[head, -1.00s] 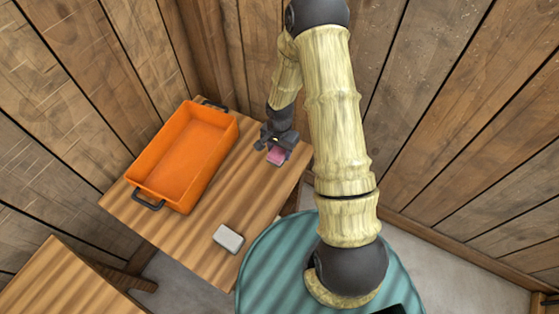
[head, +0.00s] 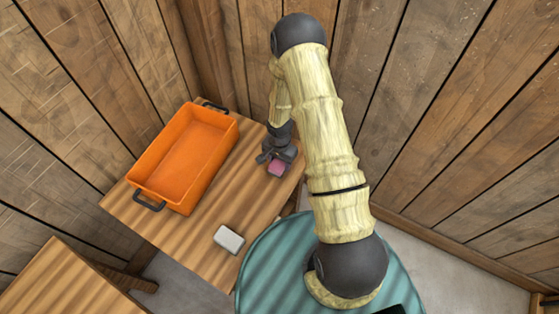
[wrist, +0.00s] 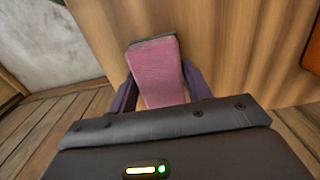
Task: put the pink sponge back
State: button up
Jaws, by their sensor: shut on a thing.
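The pink sponge (head: 277,169) is at the right end of the wooden table, held in my gripper (head: 273,163). In the wrist view the sponge (wrist: 158,72) stands out between the two dark fingers, with a dark green layer along its far edge. My gripper (wrist: 160,90) is shut on it. The sponge is close to the table top, but I cannot tell whether it touches it. An orange tray (head: 184,160) with dark handles stands on the table to the left of my gripper, and its visible inside is empty.
A white and grey block (head: 228,239) lies on the wooden table (head: 200,255) near its front edge. Bare table lies between the tray and my gripper. Plank walls (head: 480,100) close in behind. Another wooden surface (head: 60,285) is at lower left.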

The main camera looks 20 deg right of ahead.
jog(key=o, duration=0.9)
jog(key=shift+r, duration=0.1)
notch_tip(320, 180, up, 12)
jog(key=shift+f+b, duration=0.1)
jog(key=shift+b, duration=0.2)
notch_tip(320, 180, up, 11)
jog(key=n+t, duration=0.1)
jog(key=n, duration=0.3)
send_over(280, 162)
jog(key=s, duration=0.5)
jog(key=s+r+n, duration=0.2)
jog(key=s+r, duration=0.1)
jog(key=s, duration=0.1)
jog(key=s+r+n+t, duration=0.1)
jog(key=s+r+n, duration=0.2)
jog(key=s+r, duration=0.1)
jog(key=shift+r+t, duration=0.25)
jog(key=shift+t, duration=0.05)
